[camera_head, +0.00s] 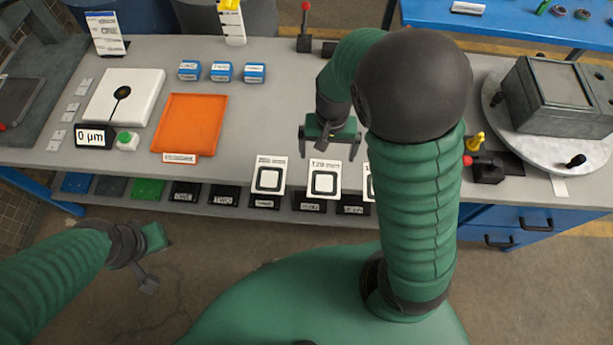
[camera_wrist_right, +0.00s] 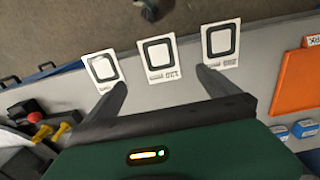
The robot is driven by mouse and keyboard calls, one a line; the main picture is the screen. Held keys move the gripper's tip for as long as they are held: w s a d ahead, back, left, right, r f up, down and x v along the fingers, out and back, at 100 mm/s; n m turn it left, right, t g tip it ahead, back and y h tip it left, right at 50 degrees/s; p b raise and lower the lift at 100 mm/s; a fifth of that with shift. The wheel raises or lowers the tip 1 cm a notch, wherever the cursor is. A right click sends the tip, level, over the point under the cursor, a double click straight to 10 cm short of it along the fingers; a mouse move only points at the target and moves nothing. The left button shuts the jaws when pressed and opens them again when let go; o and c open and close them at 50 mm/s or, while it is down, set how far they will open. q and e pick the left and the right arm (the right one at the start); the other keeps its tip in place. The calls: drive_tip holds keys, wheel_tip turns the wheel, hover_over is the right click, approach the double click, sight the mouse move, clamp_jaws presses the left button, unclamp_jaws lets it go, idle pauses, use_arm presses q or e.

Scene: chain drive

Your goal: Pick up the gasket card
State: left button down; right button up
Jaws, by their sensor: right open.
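Three white gasket cards, each with a black square ring, lie in a row at the bench's front edge: a left card (camera_head: 268,175), a middle card (camera_head: 324,180) and a right card (camera_head: 368,182) mostly hidden by my arm. In the right wrist view all three show: one at left (camera_wrist_right: 102,70), the middle one (camera_wrist_right: 158,58) and one at right (camera_wrist_right: 221,43). My right gripper (camera_head: 330,150) is open and empty, its fingers pointing toward the middle card, apart from it. My left gripper (camera_head: 148,270) hangs off the bench at lower left; its jaws are unclear.
An orange tray (camera_head: 191,122) and several blue blocks (camera_head: 221,72) lie left of the cards. A white plate (camera_head: 124,97) with a gauge display (camera_head: 92,135) is farther left. A grey box (camera_head: 560,95) on a round turntable stands at right. Dark bins (camera_head: 225,196) sit below the front edge.

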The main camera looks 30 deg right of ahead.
drive_tip(key=b, duration=0.2)
hover_over(325, 181)
wheel_tip(325, 181, down, 11)
drive_tip(key=shift+s+d+r, duration=0.15)
drive_tip(key=shift+r, duration=0.05)
drive_tip(key=f, duration=0.5)
drive_tip(key=shift+w+a+f, duration=0.2)
drive_tip(key=shift+a+f, duration=0.05)
drive_tip(key=shift+a, duration=0.05)
drive_tip(key=shift+f, duration=0.2)
use_arm(q)
drive_tip(key=shift+d+f, duration=0.15)
drive_tip(key=shift+f, duration=0.45)
drive_tip(key=shift+d+f, duration=0.15)
drive_tip(key=shift+f, duration=0.4)
use_arm(e)
drive_tip(key=shift+d, duration=0.1)
use_arm(q)
drive_tip(key=shift+w, duration=0.1)
use_arm(e)
drive_tip(key=c, duration=1.1)
